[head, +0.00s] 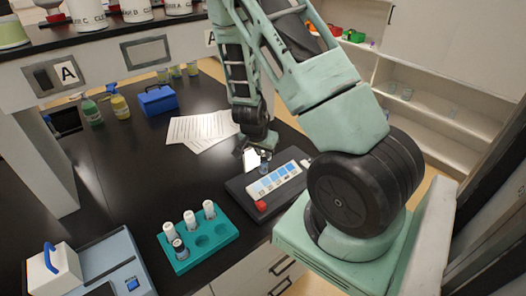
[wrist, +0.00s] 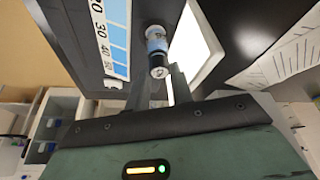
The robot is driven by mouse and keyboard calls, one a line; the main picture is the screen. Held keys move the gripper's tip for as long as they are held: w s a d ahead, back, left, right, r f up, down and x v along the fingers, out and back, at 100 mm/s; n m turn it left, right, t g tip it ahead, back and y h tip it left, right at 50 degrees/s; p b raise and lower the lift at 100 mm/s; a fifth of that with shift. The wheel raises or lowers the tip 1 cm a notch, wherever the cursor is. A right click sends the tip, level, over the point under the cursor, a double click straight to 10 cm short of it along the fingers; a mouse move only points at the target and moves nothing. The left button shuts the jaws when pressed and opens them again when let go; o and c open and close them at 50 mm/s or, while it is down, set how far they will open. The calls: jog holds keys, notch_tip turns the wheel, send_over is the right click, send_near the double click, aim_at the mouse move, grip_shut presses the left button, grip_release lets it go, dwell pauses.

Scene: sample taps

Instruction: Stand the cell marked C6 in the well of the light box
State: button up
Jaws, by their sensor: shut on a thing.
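My gripper (head: 267,150) is over the far end of the dark light box (head: 237,187), beside its lit white panel (head: 250,159). It is shut on a small cell (wrist: 157,42) with clear glass, bluish contents and a dark end; the mark on it is too small to read. In the head view the cell (head: 265,168) hangs below the fingers, by the blue colour scale. The wrist view shows the scale (wrist: 115,38) left of the cell and the lit panel (wrist: 203,38) right of it. The well is hidden, and I cannot tell whether the cell touches the box.
A teal rack (head: 222,245) holds several white-capped cells and has empty holes. A grey instrument (head: 112,262) stands at front left. Paper sheets (head: 203,128), a blue box (head: 158,100) and small bottles (head: 121,107) lie further back.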

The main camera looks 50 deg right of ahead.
dwell(0.3)
jog(key=shift+f+b, duration=0.5)
jog(key=shift+f, duration=0.05)
jog(key=o, duration=0.9)
jog(key=shift+o, duration=0.2)
jog(key=shift+r, duration=0.1)
jog(key=shift+w, duration=0.15)
jog(key=shift+w, duration=0.1)
jog(key=shift+c, duration=1.2)
